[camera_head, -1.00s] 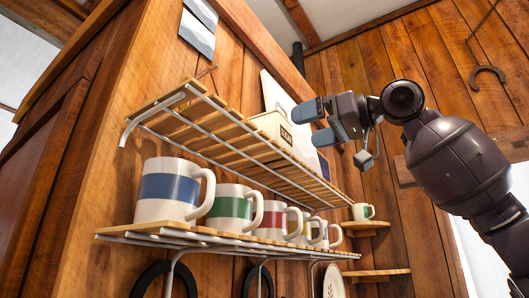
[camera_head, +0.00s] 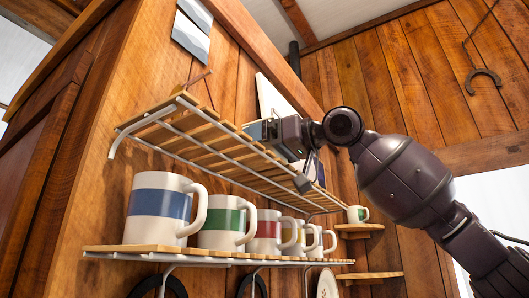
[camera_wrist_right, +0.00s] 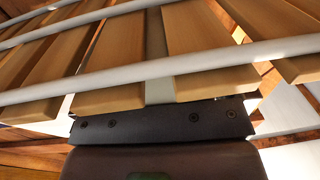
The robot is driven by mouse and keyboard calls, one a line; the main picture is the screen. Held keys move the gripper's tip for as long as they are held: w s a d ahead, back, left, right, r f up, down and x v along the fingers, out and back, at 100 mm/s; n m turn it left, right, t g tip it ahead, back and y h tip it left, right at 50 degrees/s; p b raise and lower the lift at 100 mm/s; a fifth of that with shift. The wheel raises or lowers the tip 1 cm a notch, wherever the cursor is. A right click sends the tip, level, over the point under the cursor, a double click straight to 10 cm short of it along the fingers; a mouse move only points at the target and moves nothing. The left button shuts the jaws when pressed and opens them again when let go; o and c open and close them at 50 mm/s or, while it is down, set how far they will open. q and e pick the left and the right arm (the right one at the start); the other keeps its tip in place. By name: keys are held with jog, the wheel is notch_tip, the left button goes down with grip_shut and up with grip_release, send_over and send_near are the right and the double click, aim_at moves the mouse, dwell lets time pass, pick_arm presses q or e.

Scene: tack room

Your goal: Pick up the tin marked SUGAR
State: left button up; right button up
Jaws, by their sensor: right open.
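My right gripper (camera_head: 258,130), open, is at the upper slatted shelf (camera_head: 186,127), its blue-grey fingers partly visible over the slats. The cream box with a dark label that stood there a second ago is now hidden behind the gripper and shelf in the head view. I cannot read its label. In the right wrist view the shelf slats (camera_wrist_right: 112,55) and white rails fill the upper part, above the dark gripper body. A pale patch shows in a gap between slats; I cannot tell what it is. My left gripper is not in view.
A lower shelf (camera_head: 180,253) holds several striped mugs, including a blue one (camera_head: 161,208), a green one (camera_head: 222,229) and a red one (camera_head: 265,232). Another mug (camera_head: 357,214) stands on a small corner shelf. The wooden wall is close behind.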

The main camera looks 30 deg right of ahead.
jog(key=shift+s, duration=0.1)
jog(key=shift+c, duration=0.3)
jog(key=c, duration=1.2)
jog(key=shift+r, duration=0.15)
